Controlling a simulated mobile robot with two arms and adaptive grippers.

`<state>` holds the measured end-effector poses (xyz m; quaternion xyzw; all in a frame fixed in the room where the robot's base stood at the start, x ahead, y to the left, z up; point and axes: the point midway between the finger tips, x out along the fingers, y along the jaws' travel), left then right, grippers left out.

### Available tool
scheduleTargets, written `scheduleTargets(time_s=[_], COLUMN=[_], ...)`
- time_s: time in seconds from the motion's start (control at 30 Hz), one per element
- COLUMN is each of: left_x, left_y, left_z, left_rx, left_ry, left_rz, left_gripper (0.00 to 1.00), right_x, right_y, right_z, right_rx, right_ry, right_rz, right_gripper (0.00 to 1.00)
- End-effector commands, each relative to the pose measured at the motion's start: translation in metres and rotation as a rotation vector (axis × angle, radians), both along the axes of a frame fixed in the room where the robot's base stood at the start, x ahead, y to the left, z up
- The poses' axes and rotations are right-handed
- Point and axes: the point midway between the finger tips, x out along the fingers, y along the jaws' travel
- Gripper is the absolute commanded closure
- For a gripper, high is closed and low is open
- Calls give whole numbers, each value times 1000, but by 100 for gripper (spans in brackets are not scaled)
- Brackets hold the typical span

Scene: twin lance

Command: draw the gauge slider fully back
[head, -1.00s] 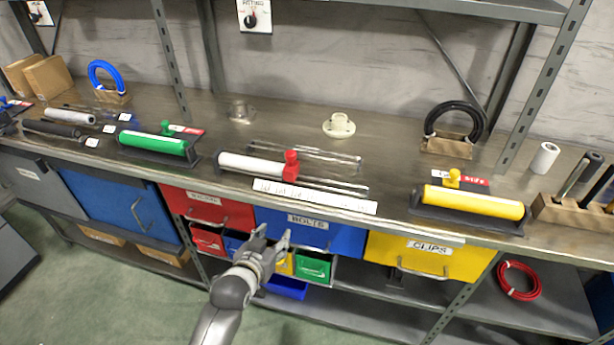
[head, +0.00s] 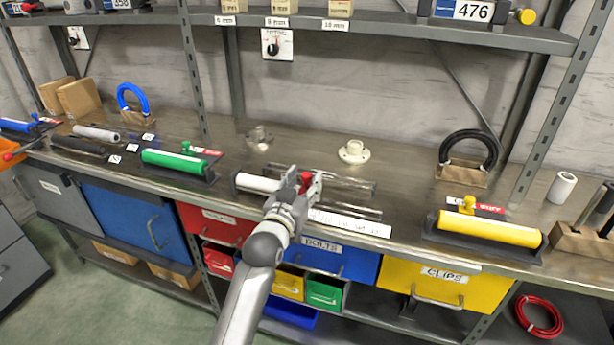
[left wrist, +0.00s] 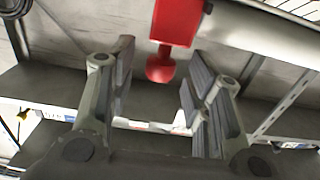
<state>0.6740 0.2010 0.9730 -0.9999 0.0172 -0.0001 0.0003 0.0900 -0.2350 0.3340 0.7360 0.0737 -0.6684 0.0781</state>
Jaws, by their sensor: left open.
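The gauge has a white cylinder (head: 258,183) at its left, thin metal rods (head: 345,196) running to the right, and a red slider (head: 306,182) on them. A white scale strip (head: 350,222) lies along its front. My left gripper (head: 304,179) is open at the red slider and hides part of it and of the gauge. In the left wrist view the red slider block (left wrist: 176,22) and its round red knob (left wrist: 161,68) show between the two open fingers (left wrist: 163,75). I cannot tell whether either finger touches the knob. My right gripper is not in view.
A green cylinder unit (head: 172,162) stands to the left and a yellow one (head: 488,230) to the right. A pale flanged fitting (head: 353,152) stands behind the gauge. Drawers, including a blue one (head: 340,262), are below the bench edge. An upper shelf (head: 390,30) overhangs the back.

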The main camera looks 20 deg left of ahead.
Motion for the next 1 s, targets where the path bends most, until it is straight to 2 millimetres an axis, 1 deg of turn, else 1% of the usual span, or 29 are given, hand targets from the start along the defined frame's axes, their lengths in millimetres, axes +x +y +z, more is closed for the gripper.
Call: scheduleTargets(time_s=[0.03,0.1,0.2,0.33,0.57,0.67,0.9,0.93,1.0], left_x=[6,13,19,22,22,22,22,22,22], left_y=[0,0,-1,-1,-1,-1,-1,-1,-1], left_z=[0,1,0,0,0,0,0,0,0], left_rx=[0,0,-1,-1,-1,-1,-1,0,-1], left_ry=[0,-1,0,0,0,0,0,0,0], left_rz=[0,0,0,0,0,0,0,0,0], left_gripper=[54,54,54,54,54,66,97,100,100], right_x=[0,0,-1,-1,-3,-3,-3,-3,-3], right_y=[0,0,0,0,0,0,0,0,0], right_z=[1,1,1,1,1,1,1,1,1], right_rx=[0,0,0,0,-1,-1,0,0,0], right_ry=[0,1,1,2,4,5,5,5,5], right_rz=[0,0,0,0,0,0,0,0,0], right_gripper=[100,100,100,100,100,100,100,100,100])
